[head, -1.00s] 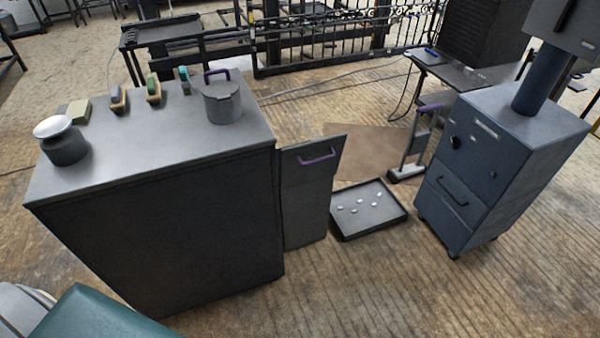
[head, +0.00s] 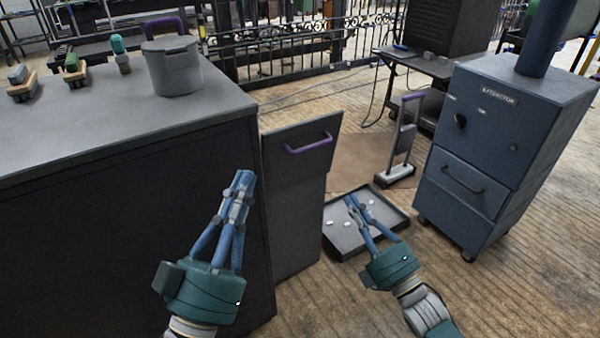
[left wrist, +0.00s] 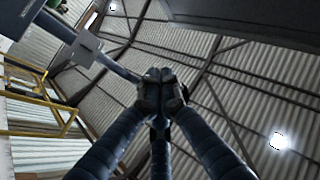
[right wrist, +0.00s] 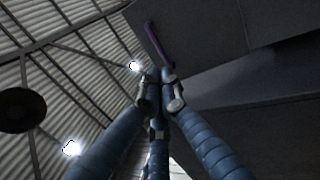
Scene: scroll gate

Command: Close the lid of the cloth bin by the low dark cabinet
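The cloth bin (head: 292,230) is a tall dark grey box standing against the right end of the low dark cabinet (head: 110,215). Its lid (head: 285,165) is a grey panel with a purple handle (head: 309,144); it stands steeply at the upper part of the bin. I cannot see the bin's opening. My left gripper (head: 243,182) is shut and empty, in front of the cabinet and left of the bin. My right gripper (head: 350,202) is shut and empty, to the right of the bin. A purple bar (right wrist: 159,44) shows beyond its fingertips in the right wrist view.
A grey pot (head: 172,70) and several brushes stand on the cabinet top. A black tray (head: 345,245) with small white pieces lies on the floor behind my right gripper. A purple-handled stand (head: 402,145) and a blue wheeled unit (head: 480,150) are at right.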

